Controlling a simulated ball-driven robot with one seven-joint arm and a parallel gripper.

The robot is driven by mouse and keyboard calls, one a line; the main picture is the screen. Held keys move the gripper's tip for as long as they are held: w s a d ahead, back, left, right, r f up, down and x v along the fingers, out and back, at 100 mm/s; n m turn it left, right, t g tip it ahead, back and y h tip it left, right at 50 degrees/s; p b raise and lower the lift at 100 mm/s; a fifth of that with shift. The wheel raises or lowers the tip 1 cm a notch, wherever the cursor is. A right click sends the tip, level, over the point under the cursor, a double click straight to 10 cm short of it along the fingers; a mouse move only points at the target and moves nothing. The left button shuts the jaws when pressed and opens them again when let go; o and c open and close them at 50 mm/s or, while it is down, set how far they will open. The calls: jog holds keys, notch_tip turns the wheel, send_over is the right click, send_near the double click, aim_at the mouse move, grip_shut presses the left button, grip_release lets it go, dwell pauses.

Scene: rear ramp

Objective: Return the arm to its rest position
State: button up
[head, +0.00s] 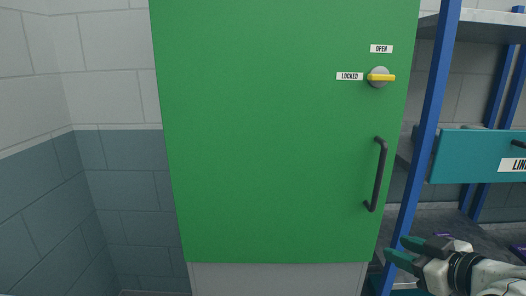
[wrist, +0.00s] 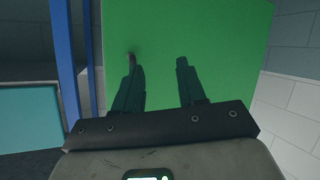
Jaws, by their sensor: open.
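My gripper (head: 396,250) is at the lower right of the head view, in front of the blue rack post and below the door handle. In the wrist view its two dark fingers (wrist: 158,82) are spread apart, with nothing between them. The green door (head: 270,130) fills the middle of the head view and lies behind the fingers in the wrist view (wrist: 225,50). Its black handle (head: 378,175) is above and left of my gripper, apart from it in the head view. The yellow latch lever (head: 381,77) lies horizontal, pointing toward the LOCKED label (head: 349,76).
A blue rack post (head: 425,130) stands close beside my gripper. A teal drawer (head: 475,155) with a partly visible label and a grey shelf (head: 485,24) are at the right. Block walls (head: 110,180) stand at the left.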

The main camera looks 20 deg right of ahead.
jog(key=s+a+f+m+g, duration=0.1)
jog(key=s+a+f+g, duration=0.15)
jog(key=f, duration=0.45)
jog(key=s+a+f+m+g+p, duration=0.1)
jog(key=s+a+f+g, duration=0.1)
jog(key=s+a+f, duration=0.3)
jog(key=s+a+f+m+g, duration=0.1)
jog(key=s+a+f+g, duration=0.15)
jog(key=f, duration=0.55)
jog(key=s+a+f+m+g+h+p, duration=0.1)
jog(key=s+f+g, duration=0.4)
jog(key=s, duration=1.1)
notch_tip(320, 180, down, 3)
jog(key=shift+f, duration=0.2)
jog(key=shift+a, duration=0.1)
